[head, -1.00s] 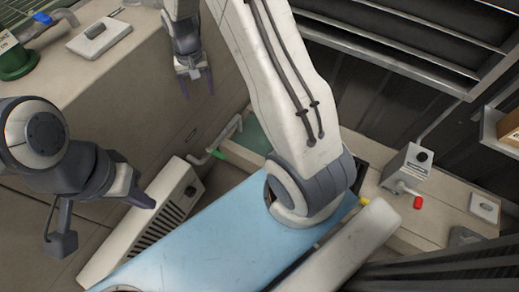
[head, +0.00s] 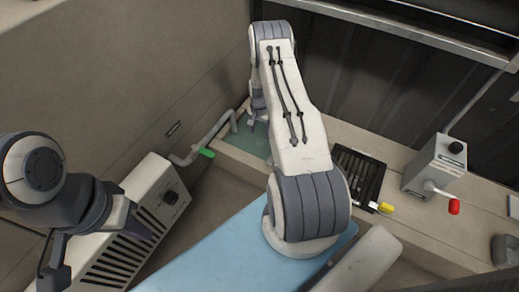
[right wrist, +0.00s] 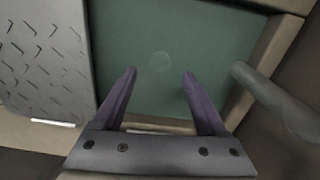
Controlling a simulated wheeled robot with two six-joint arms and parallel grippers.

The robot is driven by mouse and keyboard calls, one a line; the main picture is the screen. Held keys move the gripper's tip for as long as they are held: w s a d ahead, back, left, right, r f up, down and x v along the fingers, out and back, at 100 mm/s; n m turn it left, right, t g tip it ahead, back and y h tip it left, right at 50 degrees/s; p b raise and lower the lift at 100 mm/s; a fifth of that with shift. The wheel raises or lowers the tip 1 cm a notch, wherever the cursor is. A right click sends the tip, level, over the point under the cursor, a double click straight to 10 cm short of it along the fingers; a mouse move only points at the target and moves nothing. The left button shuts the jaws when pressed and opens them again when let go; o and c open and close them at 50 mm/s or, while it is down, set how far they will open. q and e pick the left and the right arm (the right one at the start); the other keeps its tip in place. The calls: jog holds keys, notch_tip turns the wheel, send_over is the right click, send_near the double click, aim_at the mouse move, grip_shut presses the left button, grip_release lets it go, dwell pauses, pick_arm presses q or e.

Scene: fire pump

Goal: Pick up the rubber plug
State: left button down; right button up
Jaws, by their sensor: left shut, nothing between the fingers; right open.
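A green-surfaced basin (head: 248,139) lies in the corner, beyond my right arm in the head view. In the right wrist view the green surface (right wrist: 205,35) shows a faint round outline (right wrist: 160,62). I cannot tell whether this is the rubber plug; no other plug is clear. My right gripper (right wrist: 160,75) is open and empty, its two purple fingers pointing towards the green surface on either side of that outline. In the head view the right gripper (head: 257,120) is partly hidden by my arm. My left gripper (head: 147,228) is shut and empty near the white vented box.
The white vented box (head: 128,228) stands left of the basin. A pipe with a green handle (head: 206,153) runs beside the basin. Right are a dark slotted grate (head: 357,172), a yellow knob (head: 385,208) and a grey box with a red-tipped lever (head: 453,207). A blue panel (head: 205,255) lies in front.

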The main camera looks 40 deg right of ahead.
aim_at(260, 141)
jog(key=f+b, duration=0.2)
jog(key=f, duration=0.1)
jog(key=f+b, duration=0.2)
jog(key=f, duration=0.1)
jog(key=shift+w+d+f, duration=0.15)
jog(key=shift+d+f, duration=0.05)
jog(key=shift+f, duration=0.1)
jog(key=shift+r, duration=0.1)
grip_shut()
dwell(1.1)
